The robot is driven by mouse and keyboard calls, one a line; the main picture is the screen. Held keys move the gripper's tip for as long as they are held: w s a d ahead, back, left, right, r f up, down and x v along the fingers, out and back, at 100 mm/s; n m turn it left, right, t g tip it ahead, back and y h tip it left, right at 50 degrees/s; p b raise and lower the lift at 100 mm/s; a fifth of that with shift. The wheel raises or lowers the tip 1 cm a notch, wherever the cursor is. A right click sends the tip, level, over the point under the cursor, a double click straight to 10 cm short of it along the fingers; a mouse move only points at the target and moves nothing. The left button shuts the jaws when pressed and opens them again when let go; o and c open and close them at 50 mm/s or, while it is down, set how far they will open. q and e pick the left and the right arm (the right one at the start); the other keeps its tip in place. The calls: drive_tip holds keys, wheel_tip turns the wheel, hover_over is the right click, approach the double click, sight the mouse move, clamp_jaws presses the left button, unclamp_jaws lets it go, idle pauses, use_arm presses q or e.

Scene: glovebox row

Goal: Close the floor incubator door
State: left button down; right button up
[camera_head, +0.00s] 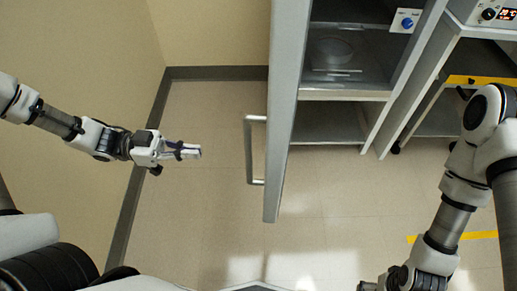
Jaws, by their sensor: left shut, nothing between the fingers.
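The floor incubator door (284,120) stands open, seen nearly edge-on in the middle of the head view. Its grey bar handle (249,150) is on the left face of the door. The open incubator (345,95) is to the right of the door, with shelves and a blue knob (406,22) on its front edge. My left gripper (198,152) is shut and empty, left of the handle and apart from it, with its fingers pointing right toward it.
A beige wall (70,90) with a dark baseboard runs along the left, near my left arm. Another unit with a red display (507,14) stands at the right. Yellow tape (480,236) marks the floor at the lower right. The tiled floor (205,215) below the handle is clear.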

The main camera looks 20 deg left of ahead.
sight(250, 158)
use_arm(q)
drive_tip(key=d+b, duration=0.1)
drive_tip(key=d, duration=0.3)
drive_tip(key=w+d+b, duration=0.1)
drive_tip(key=d, duration=0.4)
drive_tip(key=w+d+b, duration=0.1)
drive_tip(key=d+b, duration=0.1)
drive_tip(key=d, duration=0.2)
drive_tip(key=shift+w+d+f, duration=0.15)
drive_tip(key=shift+d+f, duration=0.05)
drive_tip(key=shift+w+d, duration=0.1)
drive_tip(key=shift+d, duration=0.1)
